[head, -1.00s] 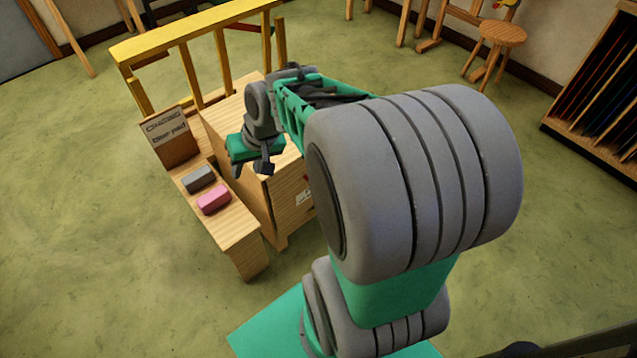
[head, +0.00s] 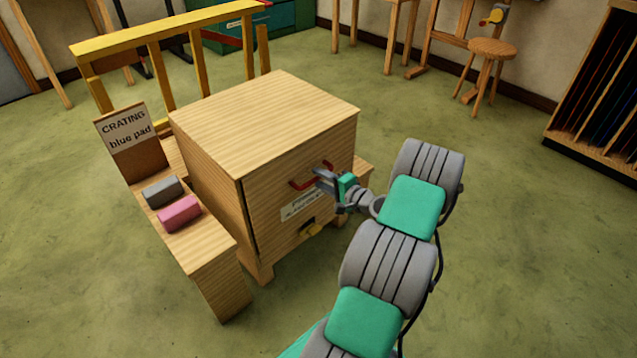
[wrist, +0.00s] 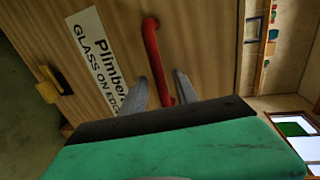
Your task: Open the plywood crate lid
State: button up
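The plywood crate (head: 265,115) stands on low feet, with its plain top flat. Its front panel (head: 270,195) carries a red bar handle (head: 300,184), a printed label and a yellow catch (head: 312,230) low down. A dark seam runs down the panel's left edge; I cannot tell whether it is ajar. My gripper (head: 322,178) is at the handle. In the wrist view, the fingers (wrist: 159,78) stand apart on either side of the red handle (wrist: 151,45), with visible gaps. The label (wrist: 93,50) and yellow catch (wrist: 48,88) also show there.
A wooden bench (head: 215,260) left of the crate holds a grey block (head: 163,191), a pink block (head: 180,213) and a "CRATING blue pad" sign (head: 127,130). A yellow rail (head: 165,28) stands behind. A stool (head: 490,50) and rack (head: 600,110) are farther right. Floor at right is clear.

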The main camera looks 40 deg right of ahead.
jog(key=shift+x, duration=0.8)
jog(key=shift+c, duration=0.4)
grip_shut()
dwell(0.4)
